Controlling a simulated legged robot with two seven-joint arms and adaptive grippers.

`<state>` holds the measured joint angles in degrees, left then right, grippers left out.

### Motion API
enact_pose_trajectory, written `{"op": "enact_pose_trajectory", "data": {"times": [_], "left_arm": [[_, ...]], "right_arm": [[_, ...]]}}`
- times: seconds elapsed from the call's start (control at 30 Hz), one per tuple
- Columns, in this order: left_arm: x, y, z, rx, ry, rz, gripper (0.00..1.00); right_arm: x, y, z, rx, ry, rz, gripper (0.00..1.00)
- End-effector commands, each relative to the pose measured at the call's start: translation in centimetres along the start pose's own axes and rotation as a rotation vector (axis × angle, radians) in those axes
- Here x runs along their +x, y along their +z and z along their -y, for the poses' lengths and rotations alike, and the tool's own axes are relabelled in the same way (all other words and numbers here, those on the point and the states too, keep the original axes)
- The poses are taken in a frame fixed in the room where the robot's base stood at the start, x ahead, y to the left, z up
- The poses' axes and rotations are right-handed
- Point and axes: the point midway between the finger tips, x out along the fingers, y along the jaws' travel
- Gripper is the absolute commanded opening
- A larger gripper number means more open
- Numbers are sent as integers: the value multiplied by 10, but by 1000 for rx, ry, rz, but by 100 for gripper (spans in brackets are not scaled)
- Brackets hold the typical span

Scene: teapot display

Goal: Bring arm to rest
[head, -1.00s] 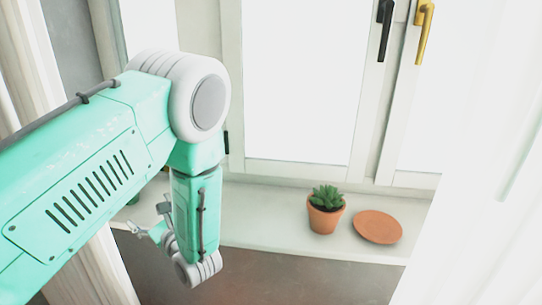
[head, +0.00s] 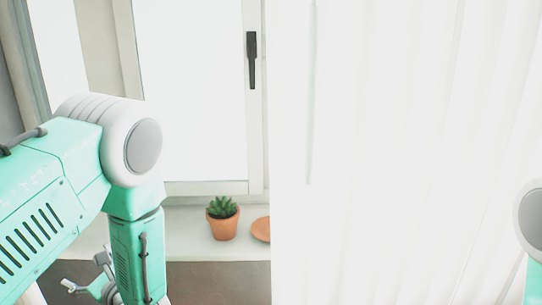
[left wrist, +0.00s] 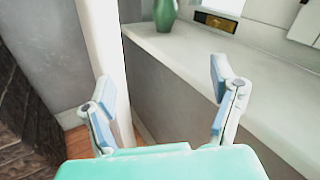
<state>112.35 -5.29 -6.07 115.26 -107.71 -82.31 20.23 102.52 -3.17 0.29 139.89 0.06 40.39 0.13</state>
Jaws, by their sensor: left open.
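My left arm comes in from the left of the head view, bent at the elbow with its forearm pointing down. My left gripper (head: 84,287) shows only in part behind the forearm, low at the left. In the left wrist view the left gripper (left wrist: 170,90) is open, its two fingers wide apart with nothing between them. The fingers are in front of the sill and the wall below it. A piece of my right arm shows at the right edge of the head view; its gripper is out of view.
A potted succulent (head: 222,222) stands on the window sill (head: 190,245), with a terracotta saucer (head: 261,229) to its right, partly hidden by a white curtain (head: 400,150). In the left wrist view a green vase (left wrist: 165,14) stands on the sill beside a dark, gold-edged box (left wrist: 215,22).

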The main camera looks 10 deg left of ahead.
Motion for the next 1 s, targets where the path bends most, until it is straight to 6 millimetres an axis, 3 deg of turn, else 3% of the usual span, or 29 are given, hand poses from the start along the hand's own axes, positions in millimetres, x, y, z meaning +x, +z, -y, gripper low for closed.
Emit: {"op": "enact_pose_trajectory", "data": {"times": [0.27, 0.47, 0.57, 0.67, 0.8, 0.9, 1.0], "left_arm": [[-13, -26, -51, 39, 184, -119, 79], [-41, -49, -106, 59, 392, -245, 79], [-65, -64, -142, 58, 534, -333, 79], [-100, -82, -184, 32, 721, -446, 79], [-182, -112, -241, -99, 1066, -648, 79], [-240, -132, -257, -277, 1283, -769, 79], [-281, -150, -253, -510, 1439, -852, 79]], "right_arm": [[0, 0, 0, 0, 0, -1, 40], [0, 0, 0, 0, 0, -1, 40], [0, 0, 0, 1, 0, -1, 40], [0, 0, 0, 1, 0, -1, 40], [0, 0, 0, 1, 0, -1, 40], [0, 0, 0, 1, 0, -1, 40], [0, 0, 0, 1, 0, -1, 40]]}}
